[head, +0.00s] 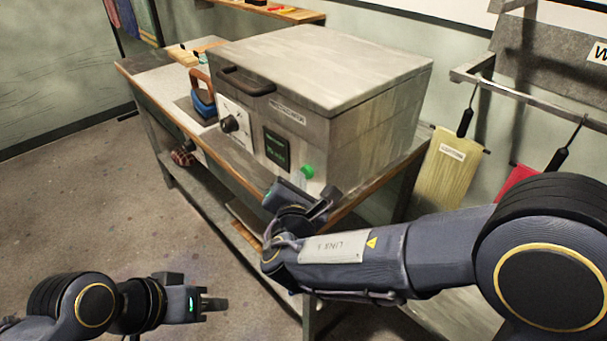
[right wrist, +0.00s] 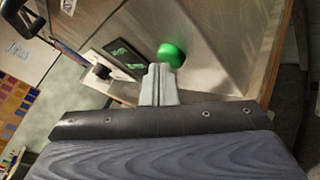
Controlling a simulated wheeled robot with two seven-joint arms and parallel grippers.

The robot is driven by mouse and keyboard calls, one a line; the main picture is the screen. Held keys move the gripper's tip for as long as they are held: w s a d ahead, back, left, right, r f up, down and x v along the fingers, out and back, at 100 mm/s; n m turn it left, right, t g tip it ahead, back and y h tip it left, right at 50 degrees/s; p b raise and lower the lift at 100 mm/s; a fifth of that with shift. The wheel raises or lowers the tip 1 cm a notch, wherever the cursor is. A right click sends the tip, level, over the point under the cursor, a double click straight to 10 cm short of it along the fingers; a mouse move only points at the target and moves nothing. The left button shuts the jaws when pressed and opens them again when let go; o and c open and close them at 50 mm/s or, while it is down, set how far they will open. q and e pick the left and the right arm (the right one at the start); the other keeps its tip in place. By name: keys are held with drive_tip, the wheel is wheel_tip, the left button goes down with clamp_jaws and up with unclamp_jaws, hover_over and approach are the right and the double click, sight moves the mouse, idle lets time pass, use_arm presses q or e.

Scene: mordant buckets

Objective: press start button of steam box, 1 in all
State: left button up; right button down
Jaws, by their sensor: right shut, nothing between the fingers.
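The steam box (head: 345,65) is a grey metal box with a shut lid, standing on a workbench. Its green start button (head: 306,172) is low on the front, right of the dark display. The button also shows in the right wrist view (right wrist: 172,53), just beyond my fingertips. My right gripper (right wrist: 160,72) is shut and empty, its tips close to the button; I cannot tell whether they touch it. In the head view its fingers are partly hidden near the button. My left gripper (head: 213,303) is low at the left, away from the box; its finger opening is unclear.
The front also has a black dial (head: 230,123), a lit display (head: 276,148) and a lid handle (head: 246,82). A blue tool with a wooden handle (head: 203,100) stands left of the box. The floor at left is clear.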

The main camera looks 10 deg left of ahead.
idle(0.4)
drive_tip(key=shift+s+a, duration=0.4)
drive_tip(key=shift+s, duration=0.15)
drive_tip(key=shift+s+a, duration=0.1)
drive_tip(key=s+a, duration=0.1)
drive_tip(key=s, duration=0.1)
drive_tip(key=s+a+b, duration=0.1)
drive_tip(key=s+a, duration=0.1)
idle(0.5)
idle(0.5)
